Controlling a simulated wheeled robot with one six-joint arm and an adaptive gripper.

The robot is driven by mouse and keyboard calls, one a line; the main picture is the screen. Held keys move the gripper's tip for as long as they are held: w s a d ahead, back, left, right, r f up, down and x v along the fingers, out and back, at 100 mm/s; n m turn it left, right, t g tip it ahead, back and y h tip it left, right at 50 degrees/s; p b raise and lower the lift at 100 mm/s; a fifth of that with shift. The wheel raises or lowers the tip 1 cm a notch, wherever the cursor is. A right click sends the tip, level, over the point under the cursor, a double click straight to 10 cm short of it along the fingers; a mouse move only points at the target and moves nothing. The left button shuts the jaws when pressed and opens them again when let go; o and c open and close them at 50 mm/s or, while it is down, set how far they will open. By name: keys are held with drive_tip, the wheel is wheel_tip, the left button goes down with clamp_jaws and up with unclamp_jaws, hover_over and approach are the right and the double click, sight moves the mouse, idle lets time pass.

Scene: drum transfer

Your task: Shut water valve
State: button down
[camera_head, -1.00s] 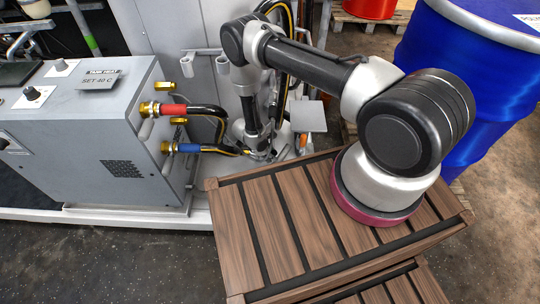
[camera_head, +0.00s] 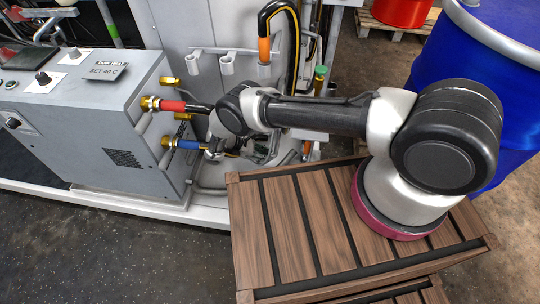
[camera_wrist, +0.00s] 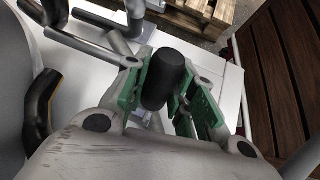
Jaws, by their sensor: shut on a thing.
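My gripper (camera_wrist: 167,88) is shut around a black cylindrical handle (camera_wrist: 168,72) in the wrist view, with green-lined fingers on both sides of it. The handle's lower end and what it joins are hidden, so I cannot tell whether it belongs to the water valve. In the head view my gripper (camera_head: 214,152) is low, beside the hose fittings, and mostly hidden by my wrist. A red-sleeved hose (camera_head: 172,106) and a blue-sleeved hose (camera_head: 186,144) leave brass fittings on the grey heater unit (camera_head: 80,130).
A slatted brown platform (camera_head: 290,225) lies under my arm's base. A blue drum (camera_head: 440,60) stands behind it at right, and a red drum (camera_head: 403,8) sits on a pallet at the back. Grey pipes and an orange-banded black hose (camera_head: 264,45) stand behind my arm.

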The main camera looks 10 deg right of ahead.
idle(0.3)
drive_tip(key=c, duration=1.2)
unclamp_jaws()
drive_tip(key=shift+o, duration=0.2)
